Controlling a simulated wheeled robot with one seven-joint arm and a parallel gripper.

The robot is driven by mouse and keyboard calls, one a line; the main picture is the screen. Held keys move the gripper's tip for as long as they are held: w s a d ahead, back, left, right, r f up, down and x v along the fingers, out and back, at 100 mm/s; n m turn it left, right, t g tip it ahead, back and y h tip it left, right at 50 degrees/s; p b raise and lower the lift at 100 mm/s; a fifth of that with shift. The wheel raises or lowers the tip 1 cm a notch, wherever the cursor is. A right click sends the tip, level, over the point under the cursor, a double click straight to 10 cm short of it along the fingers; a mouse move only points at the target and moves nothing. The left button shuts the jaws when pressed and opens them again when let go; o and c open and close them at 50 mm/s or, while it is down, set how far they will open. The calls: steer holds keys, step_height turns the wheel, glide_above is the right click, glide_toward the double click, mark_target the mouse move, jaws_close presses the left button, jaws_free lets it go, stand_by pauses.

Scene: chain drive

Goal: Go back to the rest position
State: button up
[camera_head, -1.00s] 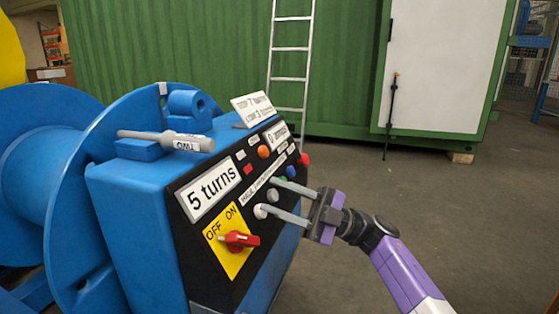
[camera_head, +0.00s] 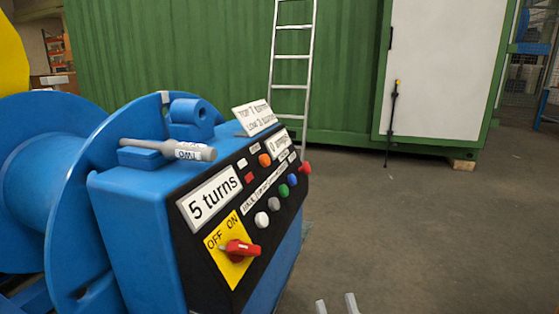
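My gripper (camera_head: 336,304) shows only as two pale fingertips at the bottom edge, right of the middle. The fingertips are apart with a gap between them and nothing visible in it. The rest of my gripper and arm is out of the picture. The blue control box (camera_head: 135,235) stands to the left, clear of the fingertips. Its black sloped panel carries a red switch (camera_head: 240,249) on a yellow OFF/ON plate, a "5 turns" sign (camera_head: 210,198), and a row of round buttons, among them white (camera_head: 261,219), green (camera_head: 283,191) and red (camera_head: 305,167).
A blue drum (camera_head: 40,180) stands at the left behind the box. A grey tool (camera_head: 185,150) lies on the box top. A ladder (camera_head: 291,75) leans on the green container (camera_head: 200,50) at the back. The floor (camera_head: 430,230) to the right is clear.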

steer(key=s+d+f+m+g+h, duration=0.1)
steer(key=s+d+f+g+h, duration=0.15)
steer(key=s, duration=0.95)
steer(key=s+d+f+m+g+h, duration=0.2)
steer(key=s+d+f+g, duration=0.2)
steer(key=s, duration=0.8)
steer(key=s+d+f+m+g+h, duration=0.1)
steer(key=s+d+f+g+h, duration=0.2)
steer(key=s, duration=0.9)
step_height(320, 180, up, 37)
steer(key=y+p, duration=0.1)
steer(key=p, duration=3.7)
steer(key=shift+w+d+r, duration=0.2)
steer(key=shift+w, duration=0.15)
steer(key=shift+a, duration=0.1)
